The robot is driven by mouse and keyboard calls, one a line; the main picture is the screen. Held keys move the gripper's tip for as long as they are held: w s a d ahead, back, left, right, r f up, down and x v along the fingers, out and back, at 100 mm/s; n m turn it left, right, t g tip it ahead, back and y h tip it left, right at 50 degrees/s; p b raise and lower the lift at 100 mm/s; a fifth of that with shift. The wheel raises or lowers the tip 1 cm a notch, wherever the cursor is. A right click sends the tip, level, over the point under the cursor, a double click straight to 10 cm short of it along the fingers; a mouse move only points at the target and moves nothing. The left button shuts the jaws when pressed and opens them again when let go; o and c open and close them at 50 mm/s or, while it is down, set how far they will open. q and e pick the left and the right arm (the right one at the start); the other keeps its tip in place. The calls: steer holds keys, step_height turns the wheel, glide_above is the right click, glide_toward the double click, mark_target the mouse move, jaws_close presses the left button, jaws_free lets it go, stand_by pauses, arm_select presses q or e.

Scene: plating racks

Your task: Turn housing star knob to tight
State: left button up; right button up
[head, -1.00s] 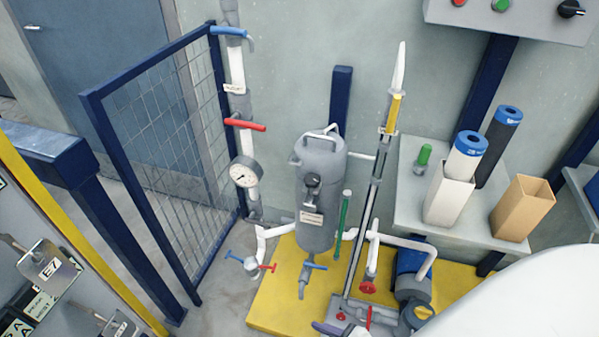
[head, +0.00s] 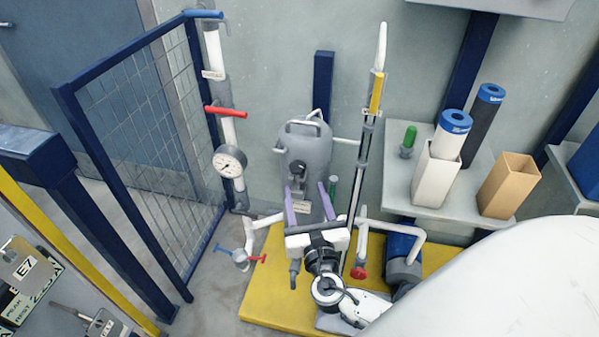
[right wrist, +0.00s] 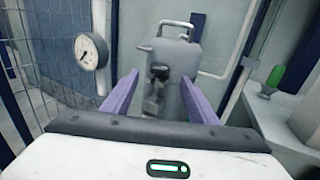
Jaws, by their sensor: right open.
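The grey filter housing (head: 306,144) stands upright against the wall, with a handle on its lid. Its dark star knob (head: 298,170) sits on the front; it also shows in the right wrist view (right wrist: 158,72). A small label plate (head: 301,206) is below it. My right gripper (head: 307,188) is open and empty in front of the housing, its two purple fingers pointing at it. In the right wrist view the knob lies between the fingertips (right wrist: 160,79) and beyond them; I see no contact. My left gripper is not in view.
A pressure gauge (head: 229,161) and white pipe stand left of the housing, beside a blue mesh fence (head: 140,130). A thin vertical column (head: 364,150) stands close on the right. A grey shelf (head: 402,190) holds tubes and boxes. The base is yellow (head: 262,290).

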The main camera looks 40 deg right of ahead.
mark_target(299, 171)
steer(key=x, duration=0.8)
steer(key=shift+f, duration=0.1)
steer(key=c, duration=1.1)
